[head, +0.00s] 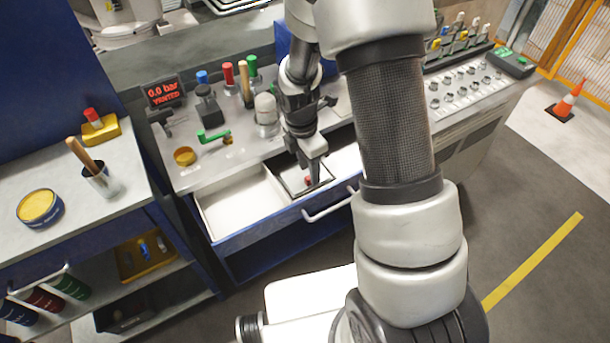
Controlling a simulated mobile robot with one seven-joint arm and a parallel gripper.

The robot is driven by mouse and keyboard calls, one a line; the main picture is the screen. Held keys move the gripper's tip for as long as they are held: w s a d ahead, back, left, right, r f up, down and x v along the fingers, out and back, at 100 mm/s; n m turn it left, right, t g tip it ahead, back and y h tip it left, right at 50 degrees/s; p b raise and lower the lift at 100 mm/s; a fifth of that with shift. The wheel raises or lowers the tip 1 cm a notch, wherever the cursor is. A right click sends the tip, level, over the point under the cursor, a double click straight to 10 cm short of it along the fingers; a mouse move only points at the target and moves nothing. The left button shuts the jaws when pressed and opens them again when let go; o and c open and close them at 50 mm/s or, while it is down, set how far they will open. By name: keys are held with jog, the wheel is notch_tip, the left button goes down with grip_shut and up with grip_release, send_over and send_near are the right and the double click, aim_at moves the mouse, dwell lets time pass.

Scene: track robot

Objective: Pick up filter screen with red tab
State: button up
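The filter screen appears as a dark square frame (291,187) in the right part of an open drawer, with a small red tab (308,180) at its middle. My gripper (312,178) points down into the drawer, with its fingertips right at the red tab. My gripper hides part of the screen. The fingers are too small here to tell whether they are apart or closed on the tab.
The open drawer (225,238) has an empty left compartment and a white handle (328,207). The bench above holds a green-handled valve (214,137), a pressure display (164,91) and several coloured knobs. A side table (85,215) carries a yellow tin (40,206) and a brush cup.

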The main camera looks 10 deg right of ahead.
jog(key=shift+d+f, duration=0.15)
jog(key=shift+f, duration=1.25)
grip_shut()
jog(key=shift+r, duration=0.1)
